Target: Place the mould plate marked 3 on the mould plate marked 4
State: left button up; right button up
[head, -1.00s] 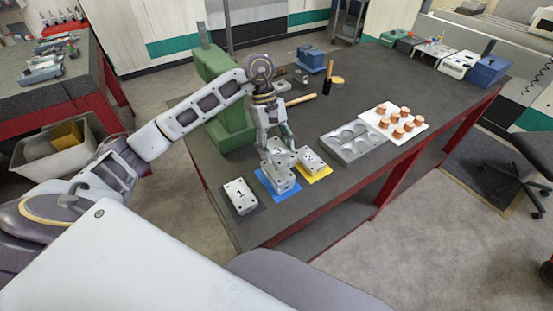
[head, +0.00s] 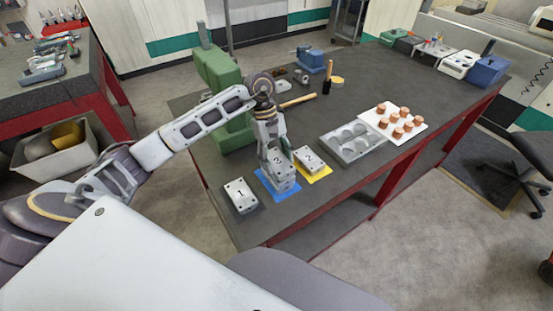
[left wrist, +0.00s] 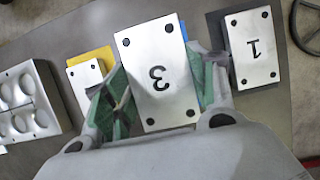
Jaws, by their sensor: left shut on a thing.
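The mould plate marked 3 (left wrist: 158,75) is a grey metal block with corner holes. It fills the middle of the left wrist view, between the two green-padded fingers. My left gripper (head: 277,155) is shut on it, above the blue mat (head: 265,181). The mark 4 is not visible; the lower block is mostly covered. My right gripper is not in view.
Plate 1 (head: 240,195) lies to the left on a dark mat. Plate 2 (head: 309,159) lies close on the right on a yellow mat (head: 320,174). A tray with round hollows (head: 353,142) and a white board with copper pieces (head: 393,122) stand further right. The table's front edge is near.

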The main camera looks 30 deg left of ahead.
pick_arm(q)
jog(key=shift+f, duration=0.25)
jog(key=shift+f, duration=0.15)
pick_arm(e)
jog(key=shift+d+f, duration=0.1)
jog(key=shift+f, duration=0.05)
pick_arm(q)
jog(key=o, duration=1.2)
jog(key=shift+o, duration=1.1)
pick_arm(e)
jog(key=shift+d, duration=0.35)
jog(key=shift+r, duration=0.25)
